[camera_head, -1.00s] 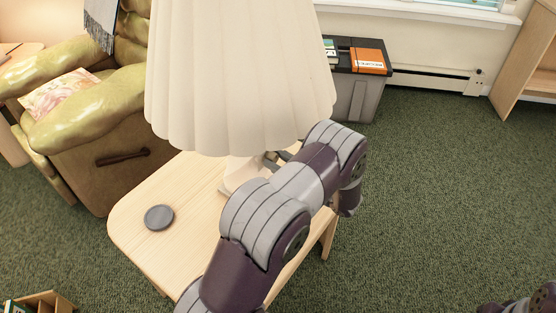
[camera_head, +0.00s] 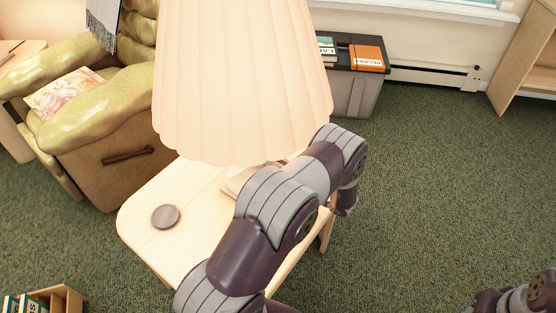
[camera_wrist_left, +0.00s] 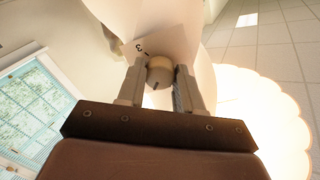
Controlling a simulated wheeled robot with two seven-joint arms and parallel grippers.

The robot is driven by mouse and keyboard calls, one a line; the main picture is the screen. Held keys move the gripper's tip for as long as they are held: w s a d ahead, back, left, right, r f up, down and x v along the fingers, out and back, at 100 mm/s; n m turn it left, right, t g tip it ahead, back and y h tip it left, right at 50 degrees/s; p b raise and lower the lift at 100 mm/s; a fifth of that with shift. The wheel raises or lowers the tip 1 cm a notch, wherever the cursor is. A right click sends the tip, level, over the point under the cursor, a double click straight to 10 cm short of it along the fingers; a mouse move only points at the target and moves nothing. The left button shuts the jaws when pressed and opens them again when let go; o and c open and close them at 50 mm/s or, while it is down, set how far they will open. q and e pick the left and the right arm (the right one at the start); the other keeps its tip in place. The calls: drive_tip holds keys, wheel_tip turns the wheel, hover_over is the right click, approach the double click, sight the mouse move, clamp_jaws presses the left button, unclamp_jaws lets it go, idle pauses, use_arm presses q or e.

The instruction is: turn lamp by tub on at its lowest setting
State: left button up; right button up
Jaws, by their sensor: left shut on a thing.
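The table lamp (camera_head: 240,85) has a large pleated shade that glows warm. Its base (camera_head: 236,180) stands on the light wooden side table (camera_head: 190,248). The grey tub (camera_head: 357,97) stands on the floor behind it to the right. In the left wrist view, my left gripper (camera_wrist_left: 161,78) is shut on a round knob (camera_wrist_left: 159,76) on the lamp base. The knob has a dark pointer line, and a "3" with a tick shows beside it. The other markings are hidden or too small to read. In the head view the arm and shade hide this gripper. My right gripper is out of view.
A dark round coaster (camera_head: 165,216) lies on the side table. An olive armchair (camera_head: 110,120) with a floral cushion stands at the left. A wooden box of books (camera_head: 66,300) is at the bottom left. Green carpet (camera_head: 440,190) is open at the right.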

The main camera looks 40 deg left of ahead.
use_arm(q)
drive_tip(key=shift+m, duration=0.6)
drive_tip(key=shift+p, duration=0.3)
drive_tip(key=o, duration=1)
drive_tip(key=shift+o, duration=0.2)
drive_tip(key=shift+d, duration=0.15)
drive_tip(key=d, duration=1.2)
drive_tip(key=shift+s+d+r, duration=0.2)
drive_tip(key=shift+d, duration=0.05)
